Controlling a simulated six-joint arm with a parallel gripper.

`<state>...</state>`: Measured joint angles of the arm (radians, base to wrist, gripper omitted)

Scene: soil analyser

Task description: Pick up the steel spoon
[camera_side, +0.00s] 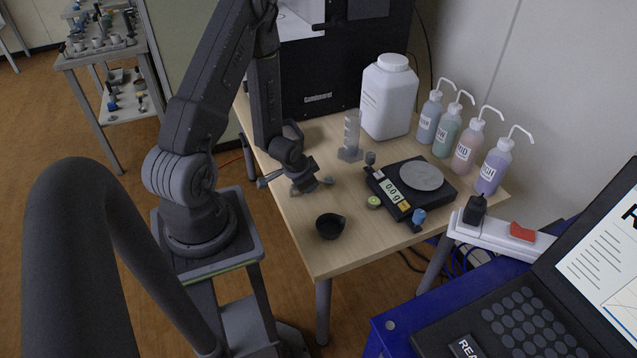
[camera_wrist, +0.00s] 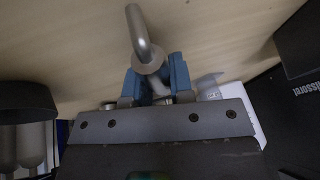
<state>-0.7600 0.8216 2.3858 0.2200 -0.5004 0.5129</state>
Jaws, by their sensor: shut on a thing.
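The steel spoon (camera_wrist: 139,28) shows in the wrist view as a bent, shiny grey metal piece that runs down between my gripper's blue finger pads. My gripper (camera_wrist: 157,82) is shut on it; the pads hide part of it. The wood tabletop lies behind the spoon, and I cannot tell whether the spoon touches it. In the side view my gripper (camera_side: 306,186) is low over the left part of the table. The spoon is too small and too covered there to make out clearly.
A black bowl (camera_side: 329,226) stands at the table's front edge, and a dark rim (camera_wrist: 25,97) shows at the wrist view's left. A scale (camera_side: 399,210), measuring cylinder (camera_side: 351,140), white jug (camera_side: 388,98) and several wash bottles (camera_side: 466,146) stand to the right. A black machine (camera_side: 325,72) is behind.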

